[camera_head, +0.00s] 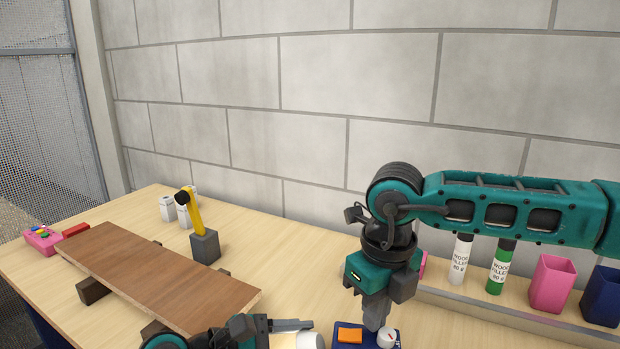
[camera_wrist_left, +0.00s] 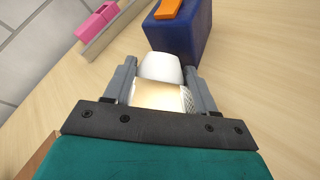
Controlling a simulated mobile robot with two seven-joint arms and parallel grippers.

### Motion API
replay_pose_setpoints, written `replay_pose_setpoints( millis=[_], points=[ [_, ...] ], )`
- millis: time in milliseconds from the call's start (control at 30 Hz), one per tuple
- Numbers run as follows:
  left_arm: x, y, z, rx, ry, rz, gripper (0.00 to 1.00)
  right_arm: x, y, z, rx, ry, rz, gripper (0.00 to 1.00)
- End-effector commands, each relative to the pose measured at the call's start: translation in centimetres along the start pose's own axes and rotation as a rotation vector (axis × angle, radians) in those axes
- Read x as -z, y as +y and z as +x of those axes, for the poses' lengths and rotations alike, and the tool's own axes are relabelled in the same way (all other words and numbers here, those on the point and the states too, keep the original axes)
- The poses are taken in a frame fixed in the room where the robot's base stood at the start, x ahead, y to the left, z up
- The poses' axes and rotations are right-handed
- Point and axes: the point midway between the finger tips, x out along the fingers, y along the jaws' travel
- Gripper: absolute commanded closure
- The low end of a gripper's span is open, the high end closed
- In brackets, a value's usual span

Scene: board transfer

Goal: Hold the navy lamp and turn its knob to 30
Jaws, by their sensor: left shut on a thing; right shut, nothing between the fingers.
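The navy lamp (camera_head: 368,345) is at the bottom edge of the head view, partly cut off. It has an orange switch (camera_head: 349,335) and a white knob (camera_head: 387,337) with a mark; I cannot read its setting. My left gripper (camera_wrist_left: 160,90) is shut on the lamp's pale cylindrical part (camera_wrist_left: 160,97), beside the navy body (camera_wrist_left: 178,38) in the left wrist view. My right gripper (camera_head: 376,322) is shut and empty, pointing down beside the knob; I cannot tell whether it touches it.
A brown board (camera_head: 150,275) rests on dark blocks at left. A yellow-handled tool stands in a grey holder (camera_head: 205,247) behind it. Filler bottles (camera_head: 501,266), a pink cup (camera_head: 551,284) and a navy cup (camera_head: 602,298) stand at right. The middle table is clear.

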Motion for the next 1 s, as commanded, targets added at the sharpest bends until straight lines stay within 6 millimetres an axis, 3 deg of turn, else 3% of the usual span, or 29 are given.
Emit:
replay_pose_setpoints(
  millis=[333, 800, 1000],
  points=[
    [0.6, 0.2, -0.2, -0.007, 0.015, 0.002, 0.82, -0.6, 0.1, 0.1, 0.001, 0.012, 0.001, 1.00],
    [0.2, 0.1, -0.1, -0.002, 0.006, 0.002, 0.82, -0.7, 0.1, -5.3, 0.001, 0.004, 0.000, 1.00],
    [0.2, 0.0, -0.1, -0.001, 0.005, 0.002, 0.82, -0.7, 0.1, -5.9, 0.001, 0.005, 0.000, 1.00]
  ],
)
